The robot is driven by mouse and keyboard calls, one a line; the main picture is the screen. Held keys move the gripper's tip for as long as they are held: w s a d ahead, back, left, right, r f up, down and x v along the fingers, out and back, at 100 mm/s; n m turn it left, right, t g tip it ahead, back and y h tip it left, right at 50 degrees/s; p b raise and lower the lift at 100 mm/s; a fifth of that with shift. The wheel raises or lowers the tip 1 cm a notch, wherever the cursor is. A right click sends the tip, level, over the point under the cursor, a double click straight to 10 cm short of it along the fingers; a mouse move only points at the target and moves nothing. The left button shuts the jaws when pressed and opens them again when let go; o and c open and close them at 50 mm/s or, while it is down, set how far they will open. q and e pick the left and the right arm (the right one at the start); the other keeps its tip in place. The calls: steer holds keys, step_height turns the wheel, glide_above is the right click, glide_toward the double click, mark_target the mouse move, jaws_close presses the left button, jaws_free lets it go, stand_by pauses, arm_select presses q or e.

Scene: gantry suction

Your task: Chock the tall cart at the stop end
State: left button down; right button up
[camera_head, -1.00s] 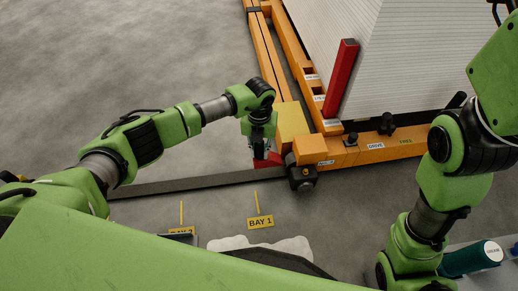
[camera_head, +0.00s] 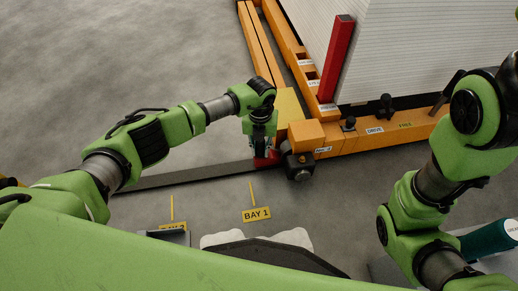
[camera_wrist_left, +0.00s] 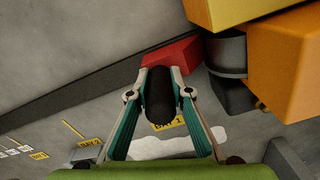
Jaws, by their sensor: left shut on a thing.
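The tall cart has an orange frame (camera_head: 400,142) carrying a tall white stack (camera_head: 410,50) and stands at the upper right of the head view. A dark wheel-like part (camera_head: 300,168) sits at its near left corner. My left gripper (camera_head: 263,150) is shut on a red chock (camera_head: 267,160) beside that corner, next to the grey floor bar (camera_head: 190,176). In the left wrist view, the red chock (camera_wrist_left: 172,51) lies just past the fingers (camera_wrist_left: 160,92), with a rounded black part between them. Contact between chock and cart is unclear. My right gripper is out of view.
Yellow BAY 1 floor label (camera_head: 256,214) lies in front of the bar. A red post (camera_head: 338,58) stands on the cart frame. A teal cylinder (camera_head: 488,240) is at the lower right. Grey floor at left is clear.

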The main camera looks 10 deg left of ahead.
arm_select(q)
steer(key=shift+f, duration=0.25)
steer(key=c, duration=1.8)
jaws_free()
steer(key=shift+o, duration=0.2)
steer(key=shift+r, duration=0.4)
step_height(320, 180, up, 11)
steer(key=shift+r, duration=0.15)
